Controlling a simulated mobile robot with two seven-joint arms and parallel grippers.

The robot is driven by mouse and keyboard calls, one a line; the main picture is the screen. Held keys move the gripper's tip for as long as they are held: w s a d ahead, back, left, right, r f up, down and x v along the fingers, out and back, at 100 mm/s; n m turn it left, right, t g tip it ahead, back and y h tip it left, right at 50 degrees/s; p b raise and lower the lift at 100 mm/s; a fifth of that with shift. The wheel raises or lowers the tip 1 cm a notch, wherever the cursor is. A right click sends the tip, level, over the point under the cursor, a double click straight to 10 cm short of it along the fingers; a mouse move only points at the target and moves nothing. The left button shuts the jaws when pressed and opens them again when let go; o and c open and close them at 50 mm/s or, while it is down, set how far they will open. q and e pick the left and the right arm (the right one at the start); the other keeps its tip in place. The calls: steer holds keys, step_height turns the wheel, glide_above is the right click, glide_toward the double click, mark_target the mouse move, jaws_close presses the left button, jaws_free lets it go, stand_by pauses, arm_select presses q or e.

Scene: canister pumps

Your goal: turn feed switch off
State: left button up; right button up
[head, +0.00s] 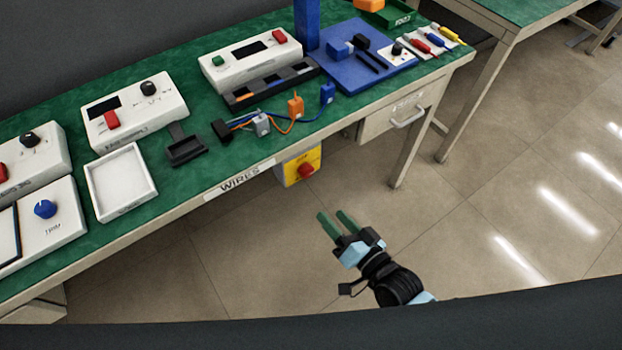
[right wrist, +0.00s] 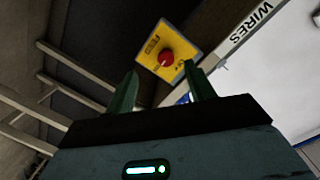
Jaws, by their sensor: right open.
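The feed switch is a red knob (head: 305,170) on a yellow box (head: 291,172) mounted under the front edge of the bench, below the WIRES label. In the right wrist view the red knob (right wrist: 167,58) sits on the yellow plate (right wrist: 153,49), marked FEED, ahead of and between the fingers. My right gripper (head: 335,219) is open and empty, with green fingers. It is below and in front of the bench edge, apart from the knob. The fingers also show in the right wrist view (right wrist: 161,90). My left gripper is not in view.
The green-topped bench (head: 204,176) holds several control boxes, a white tray (head: 121,182), plugs with wires and screwdrivers. A drawer (head: 400,115) and a bench leg stand right of the yellow box. The floor (head: 480,220) around my right gripper is clear.

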steer(key=t+y+b, duration=0.1)
steer(key=b, duration=0.1)
glide_toward(309, 174)
steer(key=w, duration=0.1)
steer(key=shift+x, duration=4.25)
steer(key=shift+s+a, duration=0.15)
steer(key=shift+c, duration=0.4)
steer(key=shift+f, duration=0.1)
steer(key=c, duration=0.9)
